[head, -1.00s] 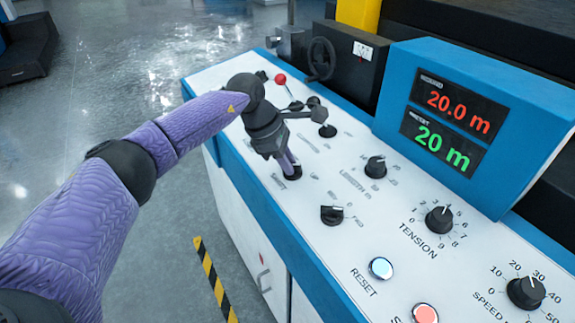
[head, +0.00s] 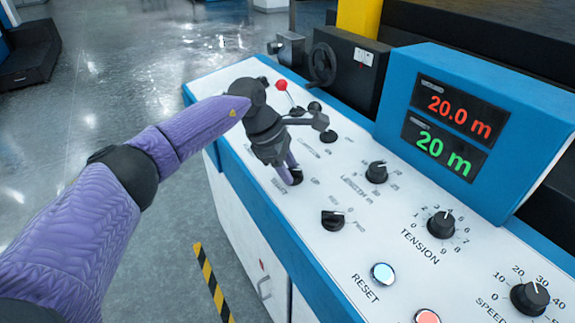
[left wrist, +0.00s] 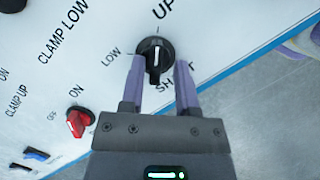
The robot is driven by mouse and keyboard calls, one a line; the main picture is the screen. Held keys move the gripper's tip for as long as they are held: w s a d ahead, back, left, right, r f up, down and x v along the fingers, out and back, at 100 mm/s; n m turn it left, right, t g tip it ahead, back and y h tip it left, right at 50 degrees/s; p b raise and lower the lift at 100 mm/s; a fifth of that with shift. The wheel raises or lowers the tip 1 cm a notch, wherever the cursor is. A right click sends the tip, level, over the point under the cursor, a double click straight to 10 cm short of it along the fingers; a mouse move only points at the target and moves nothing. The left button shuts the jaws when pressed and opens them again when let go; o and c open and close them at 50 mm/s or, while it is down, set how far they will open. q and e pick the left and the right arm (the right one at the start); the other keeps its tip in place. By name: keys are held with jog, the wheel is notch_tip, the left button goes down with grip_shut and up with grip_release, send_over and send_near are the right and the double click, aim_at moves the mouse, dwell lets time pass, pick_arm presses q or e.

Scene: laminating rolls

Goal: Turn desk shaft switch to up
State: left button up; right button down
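The desk shaft switch is a black round knob (left wrist: 153,48) with a raised grip and a white mark on the white panel. In the left wrist view "UP" is printed above it, "LOW" to its left and "SHAFT" below, partly hidden. Its grip and mark run roughly up and down in that view. My left gripper (left wrist: 159,62) has its two purple fingers on either side of the knob, with a gap visible between them. I cannot tell whether either finger touches it. In the head view the left gripper (head: 289,175) reaches down and mostly hides the knob. My right gripper is not in view.
A red-balled lever (head: 282,86) and a black knob (head: 376,172) stand near the gripper. Another black switch (head: 332,220) and the reset button (head: 383,273) lie nearer. A blue display box (head: 490,110) rises behind. In the left wrist view a red switch (left wrist: 79,122) sits left.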

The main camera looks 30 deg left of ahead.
pick_arm(q)
jog(key=shift+f, duration=0.15)
jog(key=shift+a+r, duration=0.1)
jog(key=shift+r, duration=0.1)
jog(key=p+v, duration=0.2)
jog(key=v, duration=0.7)
jog(key=shift+r, duration=0.35)
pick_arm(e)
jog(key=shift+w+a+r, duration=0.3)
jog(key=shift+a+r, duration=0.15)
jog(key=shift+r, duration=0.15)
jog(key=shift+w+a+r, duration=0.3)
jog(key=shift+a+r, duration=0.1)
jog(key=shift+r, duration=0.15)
pick_arm(q)
jog(key=shift+s, duration=0.1)
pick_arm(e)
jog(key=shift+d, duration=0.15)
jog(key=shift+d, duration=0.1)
